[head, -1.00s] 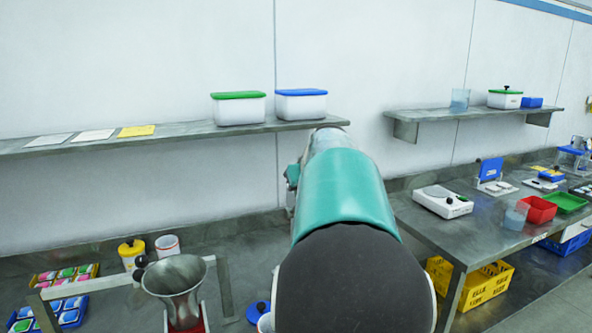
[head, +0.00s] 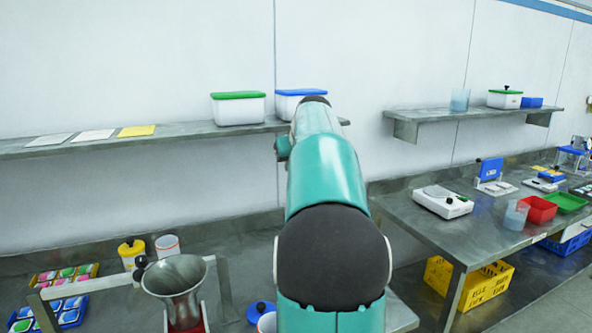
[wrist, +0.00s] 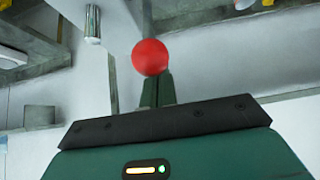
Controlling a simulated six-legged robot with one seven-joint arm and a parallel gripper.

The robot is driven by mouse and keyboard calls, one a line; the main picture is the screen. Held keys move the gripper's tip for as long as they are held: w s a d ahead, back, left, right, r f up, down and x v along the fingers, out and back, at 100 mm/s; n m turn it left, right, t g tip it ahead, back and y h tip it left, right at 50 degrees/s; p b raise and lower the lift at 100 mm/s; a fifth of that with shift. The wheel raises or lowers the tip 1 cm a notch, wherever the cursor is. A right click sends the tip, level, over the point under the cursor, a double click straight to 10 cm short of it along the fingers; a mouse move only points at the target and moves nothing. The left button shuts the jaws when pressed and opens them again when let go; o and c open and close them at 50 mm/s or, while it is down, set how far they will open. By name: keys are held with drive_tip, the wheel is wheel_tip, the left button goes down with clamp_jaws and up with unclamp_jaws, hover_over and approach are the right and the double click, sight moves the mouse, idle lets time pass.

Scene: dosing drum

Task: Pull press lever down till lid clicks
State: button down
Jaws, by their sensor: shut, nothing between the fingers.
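In the wrist view a round red knob (wrist: 150,57) shows right at the tips of my gripper (wrist: 156,82). It looks like the press lever's handle end, but the lever's rod and the lid cannot be made out. My gripper's dark green fingers are together and empty. The knob overlaps the fingertips in the picture; whether they touch cannot be told. In the head view my arm hides my gripper, and no red knob shows.
A steel funnel (head: 176,276) on a red base stands at the lower left beside a grey frame. A blue lid (head: 261,309) lies near my arm. The wall shelf (head: 70,143) holds lidded boxes. A right-hand bench (head: 422,218) carries a scale and trays.

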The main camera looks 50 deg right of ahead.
drive_tip(key=shift+r, duration=0.15)
drive_tip(key=shift+s+a+r, duration=0.3)
drive_tip(key=shift+s+r, duration=0.25)
drive_tip(key=shift+r, duration=1)
drive_tip(key=shift+s+a+r, duration=0.35)
drive_tip(key=shift+s+r, duration=0.2)
drive_tip(key=shift+r, duration=1.05)
drive_tip(key=shift+s+a+r, duration=0.3)
drive_tip(key=shift+s+r, duration=0.25)
drive_tip(key=shift+r, duration=1)
drive_tip(key=w+a+f+n+y, duration=0.1)
drive_tip(key=a+f, duration=0.3)
drive_tip(key=a, duration=1)
drive_tip(key=w+a+f+n+y, duration=0.15)
drive_tip(key=a+f, duration=0.25)
drive_tip(key=a, duration=0.9)
drive_tip(key=s+a+f+n+y, duration=0.1)
drive_tip(key=s+a+f+n, duration=0.1)
drive_tip(key=s+a+f, duration=0.6)
drive_tip(key=s+a+f+n+g, duration=0.1)
drive_tip(key=s+a+f, duration=0.6)
drive_tip(key=a+f, duration=0.4)
drive_tip(key=shift+s+a+f+n+y, duration=0.2)
drive_tip(key=shift+s+a+n+y, duration=0.15)
drive_tip(key=shift+a, duration=0.75)
